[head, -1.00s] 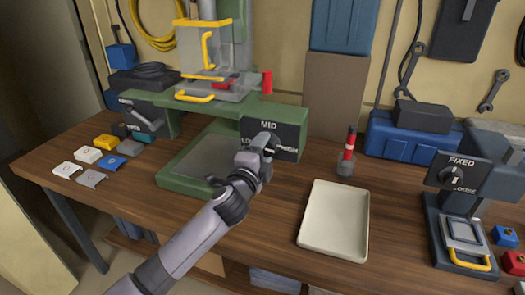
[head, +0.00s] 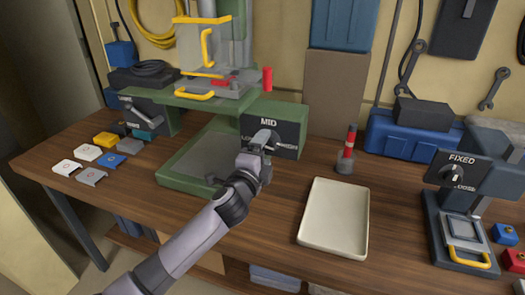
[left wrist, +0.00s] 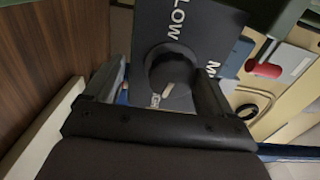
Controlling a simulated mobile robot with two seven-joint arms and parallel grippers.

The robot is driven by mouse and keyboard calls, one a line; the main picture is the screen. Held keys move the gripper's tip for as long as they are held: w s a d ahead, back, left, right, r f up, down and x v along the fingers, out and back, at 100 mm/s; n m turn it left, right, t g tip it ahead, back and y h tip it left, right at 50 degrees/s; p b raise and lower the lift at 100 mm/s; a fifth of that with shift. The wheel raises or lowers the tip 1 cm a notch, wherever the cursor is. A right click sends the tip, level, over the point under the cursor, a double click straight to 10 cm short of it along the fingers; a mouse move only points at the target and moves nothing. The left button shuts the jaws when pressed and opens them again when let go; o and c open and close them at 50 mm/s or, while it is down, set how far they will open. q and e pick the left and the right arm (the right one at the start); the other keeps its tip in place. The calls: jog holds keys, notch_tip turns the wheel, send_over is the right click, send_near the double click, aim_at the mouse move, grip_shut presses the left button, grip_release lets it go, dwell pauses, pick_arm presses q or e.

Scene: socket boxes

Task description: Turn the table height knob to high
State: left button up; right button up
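The table height knob sits on a black panel (head: 258,127) marked LOW, MID and HIGH, on the front of the green press. In the left wrist view the dark round knob (left wrist: 168,66) lies between my fingers, and its pale pointer faces the HIGH label. My left gripper (head: 272,144) is at the panel and covers most of the knob in the head view. Its fingers (left wrist: 160,92) are apart on either side of the knob, with a gap showing at the left finger. The HIGH label is mostly hidden. My right gripper is out of view.
A cream tray (head: 335,218) and a red-and-black bottle-like item (head: 347,152) stand right of the press. A FIXED/LOOSE knob panel (head: 458,172) stands further right. Several small coloured blocks (head: 110,160) lie at the left.

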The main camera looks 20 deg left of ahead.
pick_arm(q)
jog(key=shift+s+f, duration=0.15)
jog(key=s, duration=0.7)
jog(key=shift+b, duration=0.3)
jog(key=shift+a, duration=0.1)
jog(key=s+a+f+n+g+y, duration=0.1)
jog(key=s+a+f+n+g, duration=0.1)
jog(key=s+f+n+g, duration=0.6)
jog(key=s+a+f+n+g+y, duration=0.1)
jog(key=s+a+f+n+g, duration=0.3)
jog(key=s, duration=0.9)
jog(key=s+d+f+n+g+h, duration=0.15)
jog(key=s+f+n, duration=0.25)
jog(key=s, duration=0.7)
jog(key=w+d+f+t+h, duration=0.2)
jog(key=w+f+t, duration=0.4)
jog(key=f, duration=0.3)
jog(key=shift+d+f, duration=0.15)
jog(key=shift+d, duration=0.3)
